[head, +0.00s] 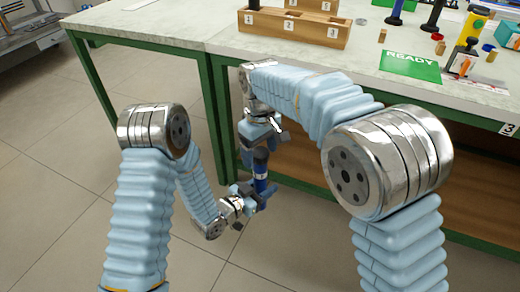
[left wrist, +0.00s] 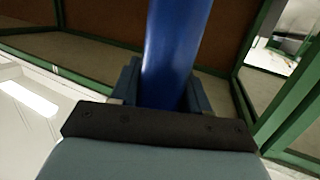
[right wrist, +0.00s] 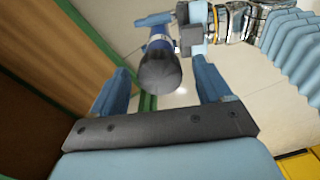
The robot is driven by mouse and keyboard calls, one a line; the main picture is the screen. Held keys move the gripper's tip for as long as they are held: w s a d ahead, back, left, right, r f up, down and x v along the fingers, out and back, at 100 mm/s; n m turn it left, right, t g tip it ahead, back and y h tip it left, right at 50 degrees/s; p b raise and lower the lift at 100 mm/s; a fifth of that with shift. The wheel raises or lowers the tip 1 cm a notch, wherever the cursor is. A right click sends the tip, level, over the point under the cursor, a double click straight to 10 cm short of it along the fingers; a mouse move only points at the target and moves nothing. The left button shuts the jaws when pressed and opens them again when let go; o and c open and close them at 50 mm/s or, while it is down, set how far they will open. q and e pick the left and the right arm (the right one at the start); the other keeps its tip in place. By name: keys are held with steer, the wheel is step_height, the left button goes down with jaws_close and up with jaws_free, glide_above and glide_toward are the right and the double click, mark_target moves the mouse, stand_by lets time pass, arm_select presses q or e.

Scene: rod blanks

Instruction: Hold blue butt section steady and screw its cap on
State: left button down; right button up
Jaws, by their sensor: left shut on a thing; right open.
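The blue butt section (head: 261,186) is held off the bench, in front of its green legs. My left gripper (head: 250,192) is shut on it; in the left wrist view the blue shaft (left wrist: 174,50) rises between the fingers. My right gripper (head: 262,146) is just above it. In the right wrist view my right gripper (right wrist: 162,90) is open, its fingers on either side of the section's near end. That end is a dark, rounded piece (right wrist: 160,72) with blue (right wrist: 158,46) behind it. I cannot tell whether this dark piece is the cap or how it is seated.
A green bench leg (head: 218,120) is close to the grippers. The floor (head: 50,190) at left is clear.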

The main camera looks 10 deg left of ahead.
step_height(320, 180, up, 12)
stand_by(0.6)
